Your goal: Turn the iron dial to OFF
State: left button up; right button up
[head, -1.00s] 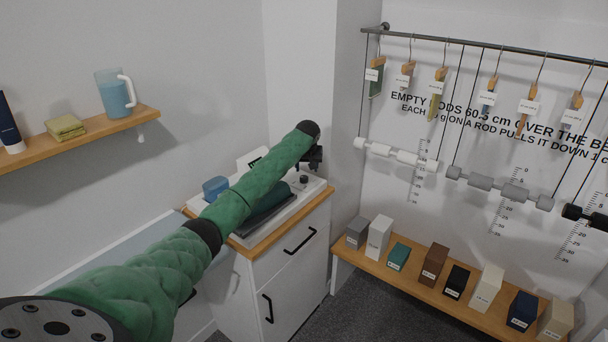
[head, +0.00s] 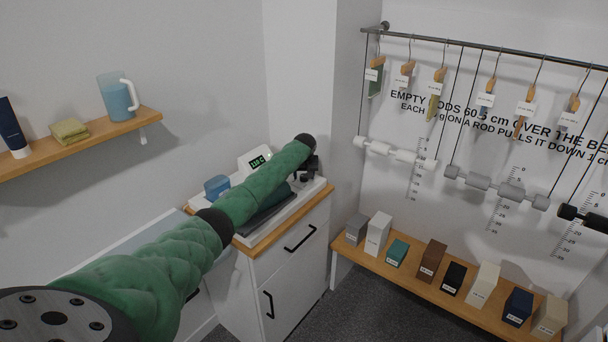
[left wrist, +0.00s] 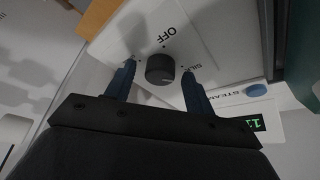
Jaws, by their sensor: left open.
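The iron dial (left wrist: 160,68) is a round dark knob on a white panel, with OFF printed just above it and SILK to its right in the left wrist view. My left gripper (left wrist: 158,86) is open, its two dark blue fingers on either side of the dial, with gaps between them and the knob. I cannot tell how deep the fingertips reach or exactly where the dial points. In the head view my left gripper (head: 312,166) is over the right end of the white iron station (head: 312,188), largely hidden by my green arm. My right gripper is out of view.
A green-lit display (head: 258,161) and a blue container (head: 216,187) stand on the station. A blue button (left wrist: 256,90) sits by STEAM. The station rests on a wood-topped white cabinet (head: 290,255). A low bench (head: 420,285) with labelled blocks stands to the right.

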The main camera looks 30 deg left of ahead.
pick_arm(q)
jog(key=c, duration=1)
